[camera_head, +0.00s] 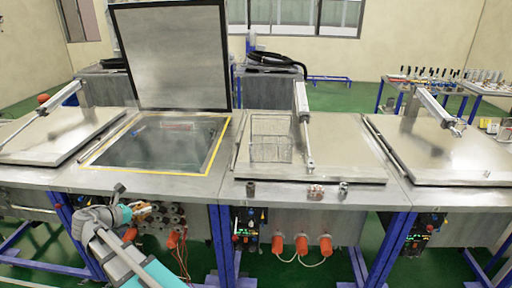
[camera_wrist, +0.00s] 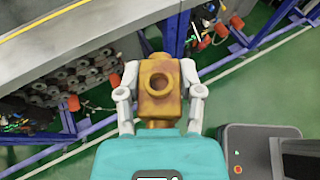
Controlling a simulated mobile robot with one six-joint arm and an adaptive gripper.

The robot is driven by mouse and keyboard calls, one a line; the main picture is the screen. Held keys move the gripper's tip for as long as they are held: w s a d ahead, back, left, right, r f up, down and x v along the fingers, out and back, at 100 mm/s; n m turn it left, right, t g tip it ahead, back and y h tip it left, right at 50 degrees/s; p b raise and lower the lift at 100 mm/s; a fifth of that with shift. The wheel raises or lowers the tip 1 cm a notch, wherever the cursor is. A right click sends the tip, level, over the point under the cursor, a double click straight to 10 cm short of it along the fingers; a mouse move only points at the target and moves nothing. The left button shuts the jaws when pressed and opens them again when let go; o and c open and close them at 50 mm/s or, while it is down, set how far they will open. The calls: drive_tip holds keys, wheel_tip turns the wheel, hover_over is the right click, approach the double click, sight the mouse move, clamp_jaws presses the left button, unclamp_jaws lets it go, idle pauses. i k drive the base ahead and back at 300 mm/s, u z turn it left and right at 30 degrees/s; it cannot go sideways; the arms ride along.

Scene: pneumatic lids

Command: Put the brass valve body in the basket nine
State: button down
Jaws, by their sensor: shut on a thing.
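The brass valve body (camera_wrist: 160,105), a golden block with a round port facing the camera, sits between the two fingers of my gripper (camera_wrist: 161,92) in the wrist view. The fingers are shut on its sides. In the head view my gripper (camera_head: 125,208) is at the lower left, in front of the bench edge and below the open-lidded tank. The valve body cannot be made out clearly there. A wire basket (camera_head: 270,148) stands on the closed lid right of the open tank, apart from my gripper. I cannot read a number on it.
The open tank (camera_head: 155,148) has a yellow rim and a raised lid (camera_head: 174,55). Closed lids with pneumatic cylinders (camera_head: 304,122) stand on both sides. Small metal parts (camera_head: 315,192) lie along the bench's front edge. Blue legs (camera_wrist: 175,42) and connectors (camera_wrist: 72,82) are near my gripper.

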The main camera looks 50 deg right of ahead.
sight(270, 157)
drive_tip(key=u, duration=1.1)
drive_tip(key=k, duration=1.2)
drive_tip(key=z, duration=1.05)
